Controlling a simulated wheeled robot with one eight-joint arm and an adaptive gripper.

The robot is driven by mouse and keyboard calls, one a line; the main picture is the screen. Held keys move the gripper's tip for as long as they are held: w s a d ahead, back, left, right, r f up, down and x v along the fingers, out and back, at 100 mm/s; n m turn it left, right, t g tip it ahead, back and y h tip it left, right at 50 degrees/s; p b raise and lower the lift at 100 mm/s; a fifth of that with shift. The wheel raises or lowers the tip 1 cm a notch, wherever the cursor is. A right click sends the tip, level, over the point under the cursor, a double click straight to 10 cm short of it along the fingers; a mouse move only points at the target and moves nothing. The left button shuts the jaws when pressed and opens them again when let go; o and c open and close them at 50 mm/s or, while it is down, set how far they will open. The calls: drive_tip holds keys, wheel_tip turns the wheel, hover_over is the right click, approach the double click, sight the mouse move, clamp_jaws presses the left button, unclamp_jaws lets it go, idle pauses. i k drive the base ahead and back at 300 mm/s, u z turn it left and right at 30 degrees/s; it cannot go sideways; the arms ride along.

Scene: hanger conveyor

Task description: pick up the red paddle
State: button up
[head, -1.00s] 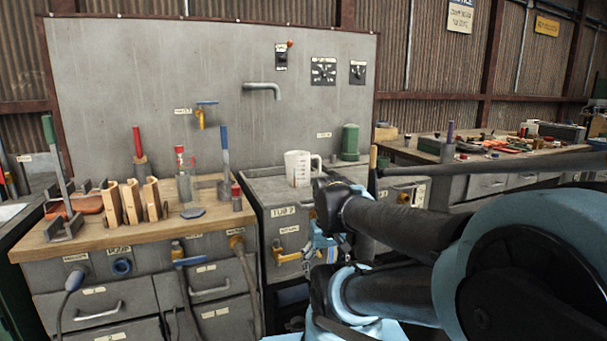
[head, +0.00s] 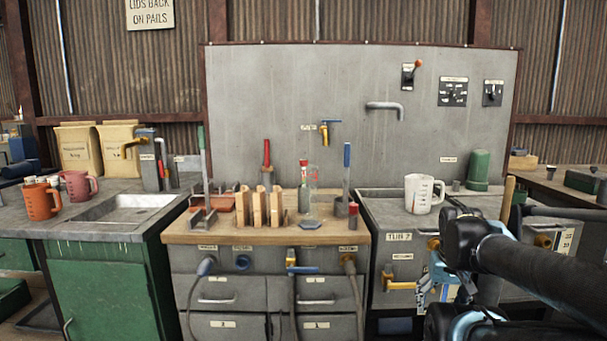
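The red paddle (head: 266,154) stands upright on the wooden-topped bench; its red handle shows, and its lower part is hidden behind the upright wooden pieces (head: 260,207). A green-handled tool (head: 203,150) stands to its left and a blue-handled one (head: 346,165) to its right. My gripper (head: 432,282) is at the lower right, in front of the grey cabinet right of the bench, well apart from the red paddle. It is small and partly hidden by my arm, so its fingers cannot be made out.
A clear bottle with a red top (head: 308,190) stands right of the wooden pieces. A white measuring jug (head: 421,193) is on the grey cabinet. A sink (head: 125,208) and an orange jug (head: 41,202) are at the left. The wooden bench's front strip (head: 240,238) is clear.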

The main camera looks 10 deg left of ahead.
sight(267, 168)
drive_tip(key=u, duration=0.05)
drive_tip(key=k, duration=0.5)
drive_tip(key=u, duration=0.85)
drive_tip(key=i, duration=0.5)
drive_tip(key=u, duration=0.1)
